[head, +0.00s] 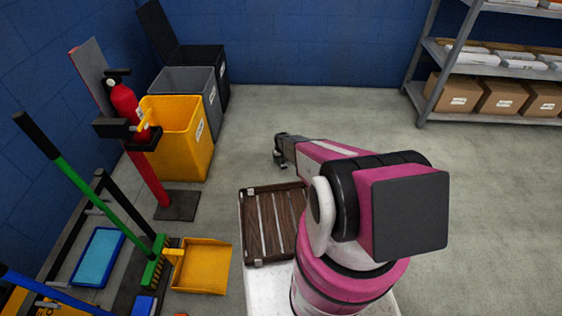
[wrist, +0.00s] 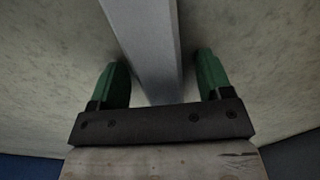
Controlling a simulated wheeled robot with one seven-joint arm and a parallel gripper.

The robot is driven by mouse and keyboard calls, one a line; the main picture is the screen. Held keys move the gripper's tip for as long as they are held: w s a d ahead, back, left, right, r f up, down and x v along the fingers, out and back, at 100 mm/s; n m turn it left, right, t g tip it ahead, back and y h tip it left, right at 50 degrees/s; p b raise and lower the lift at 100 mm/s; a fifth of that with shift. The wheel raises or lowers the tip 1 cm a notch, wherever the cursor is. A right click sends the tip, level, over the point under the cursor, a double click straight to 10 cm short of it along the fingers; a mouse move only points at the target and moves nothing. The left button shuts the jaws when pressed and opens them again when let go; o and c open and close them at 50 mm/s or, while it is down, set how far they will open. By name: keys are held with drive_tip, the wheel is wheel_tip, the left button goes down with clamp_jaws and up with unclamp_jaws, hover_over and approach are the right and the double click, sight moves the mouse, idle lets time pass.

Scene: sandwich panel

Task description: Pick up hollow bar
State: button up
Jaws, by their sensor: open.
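A long grey bar (wrist: 150,45), which looks like the hollow bar, runs from the top edge of the wrist view down towards the dark palm. My gripper (wrist: 161,62) is open, with one green finger on each side of the bar. Gaps show between the bar and both fingers. Whether the bar's near end touches the palm is hidden. In the head view my gripper (head: 279,150) is small and dark at the far end of my pink arm, over the grey floor. I cannot make out the bar in the head view.
A wooden slatted tray (head: 268,222) is beside my arm. A yellow dustpan (head: 202,266), a green-handled broom (head: 85,182), a yellow bin (head: 182,140) and a fire extinguisher (head: 124,103) stand at left. A shelf with boxes (head: 455,92) is at back right. The floor between is clear.

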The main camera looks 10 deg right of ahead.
drive_tip(key=c, duration=1.2)
drive_tip(key=shift+o, duration=0.2)
drive_tip(key=shift+r, duration=0.2)
